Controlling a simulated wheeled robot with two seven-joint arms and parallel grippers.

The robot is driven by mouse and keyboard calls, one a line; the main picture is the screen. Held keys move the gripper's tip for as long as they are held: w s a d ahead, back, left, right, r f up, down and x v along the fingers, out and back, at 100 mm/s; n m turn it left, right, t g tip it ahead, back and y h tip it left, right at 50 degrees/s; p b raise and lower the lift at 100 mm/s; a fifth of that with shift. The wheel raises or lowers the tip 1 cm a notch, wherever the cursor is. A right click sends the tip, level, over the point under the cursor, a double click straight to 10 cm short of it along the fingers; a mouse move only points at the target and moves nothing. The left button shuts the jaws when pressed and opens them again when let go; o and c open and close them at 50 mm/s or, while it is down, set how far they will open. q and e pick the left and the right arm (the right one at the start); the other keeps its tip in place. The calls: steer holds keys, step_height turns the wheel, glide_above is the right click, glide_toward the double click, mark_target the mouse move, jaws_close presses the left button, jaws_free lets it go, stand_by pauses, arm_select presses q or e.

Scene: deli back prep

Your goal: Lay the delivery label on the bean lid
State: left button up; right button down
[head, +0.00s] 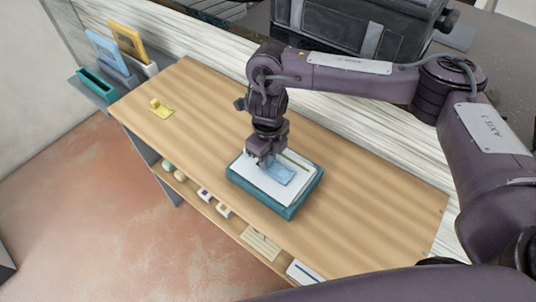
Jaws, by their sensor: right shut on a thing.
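My right gripper (264,160) points down over a teal container with a pale, flat top near the middle of the wooden counter. It is shut on a light blue card, the delivery label (280,174). The label lies over the middle of the pale top, which seems to be the bean lid (252,178). I cannot tell whether the label touches it. A darker greenish strip shows on the top, behind the label. The teal side of the container (288,208) shows at the front. My left gripper is out of view.
A small yellow object (160,108) stands on the counter (365,215) at the left. A blue frame (107,52), a yellow frame (127,38) and a teal tray (98,84) are at the far left. A lower shelf holds small items. The counter's right part is clear.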

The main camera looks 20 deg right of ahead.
steer(key=shift+f, duration=0.2)
steer(key=c, duration=1.1)
jaws_free()
steer(key=shift+c, duration=0.2)
steer(key=shift+r, duration=0.2)
steer(key=shift+r+p, duration=3.65)
steer(key=shift+r, duration=0.2)
step_height(320, 180, up, 8)
steer(key=shift+b, duration=0.35)
steer(key=shift+f, duration=0.15)
